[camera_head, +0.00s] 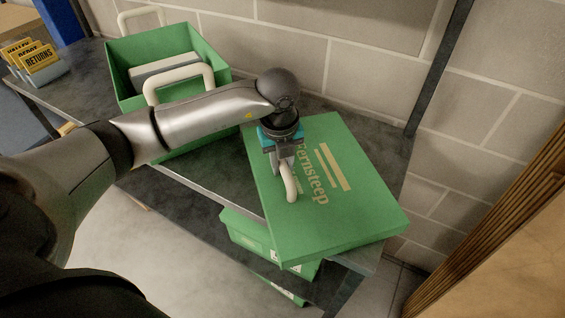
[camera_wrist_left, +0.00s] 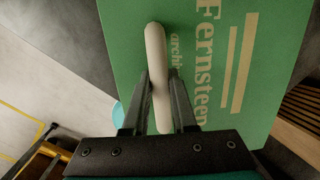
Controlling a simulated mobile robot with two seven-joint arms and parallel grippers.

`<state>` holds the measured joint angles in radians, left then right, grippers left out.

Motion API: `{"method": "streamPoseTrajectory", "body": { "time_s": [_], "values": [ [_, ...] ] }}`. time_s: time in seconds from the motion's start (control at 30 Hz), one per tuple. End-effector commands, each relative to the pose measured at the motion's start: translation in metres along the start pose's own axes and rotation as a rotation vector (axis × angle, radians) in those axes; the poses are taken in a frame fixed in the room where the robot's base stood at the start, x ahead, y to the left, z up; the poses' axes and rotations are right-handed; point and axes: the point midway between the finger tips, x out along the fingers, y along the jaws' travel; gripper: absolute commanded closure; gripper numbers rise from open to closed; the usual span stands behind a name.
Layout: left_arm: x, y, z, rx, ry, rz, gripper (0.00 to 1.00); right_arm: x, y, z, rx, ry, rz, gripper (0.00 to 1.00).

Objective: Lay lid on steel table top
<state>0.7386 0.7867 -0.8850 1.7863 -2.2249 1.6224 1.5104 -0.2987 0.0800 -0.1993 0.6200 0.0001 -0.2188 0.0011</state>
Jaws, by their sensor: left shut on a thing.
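The green lid (camera_head: 345,210) with cream "Fernsteep" lettering is at the right end of the steel table top (camera_head: 190,185). My left gripper (camera_head: 287,180) is shut on the lid's cream handle. In the left wrist view, the two fingers (camera_wrist_left: 158,100) close on either side of the handle (camera_wrist_left: 155,60), with the green lid (camera_wrist_left: 215,70) behind it. The lid's near right corner reaches past the table's front edge. I cannot tell whether its underside touches the table top. My right gripper is not in view.
An open green box (camera_head: 215,65) with cream handles stands at the back left, holding pale contents. Another green box (camera_head: 245,232) is below the table top. A block wall (camera_head: 330,60) is behind; wooden slats (camera_head: 505,215) are at right.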

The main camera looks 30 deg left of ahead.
Motion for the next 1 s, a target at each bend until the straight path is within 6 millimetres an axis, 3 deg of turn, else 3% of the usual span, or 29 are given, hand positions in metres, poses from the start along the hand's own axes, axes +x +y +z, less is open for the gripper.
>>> {"method": "streamPoseTrajectory", "body": {
  "time_s": [0.03, 0.07, 0.3, 0.67, 1.0],
  "values": [
    [0.002, 0.000, 0.000, 0.000, 0.000, -0.001, 1.00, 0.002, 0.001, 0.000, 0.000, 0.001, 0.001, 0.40],
    [0.001, 0.000, 0.000, 0.000, 0.000, 0.000, 0.72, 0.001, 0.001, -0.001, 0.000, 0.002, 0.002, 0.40],
    [0.001, 0.000, 0.000, 0.000, 0.000, 0.000, 0.45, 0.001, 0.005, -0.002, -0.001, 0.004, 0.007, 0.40],
    [-0.007, -0.001, 0.001, 0.000, 0.000, -0.002, 0.45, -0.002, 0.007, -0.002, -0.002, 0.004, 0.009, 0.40],
    [-0.076, -0.001, 0.001, 0.001, -0.003, -0.003, 0.45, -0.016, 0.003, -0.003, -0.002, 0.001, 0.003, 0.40]
  ]
}}
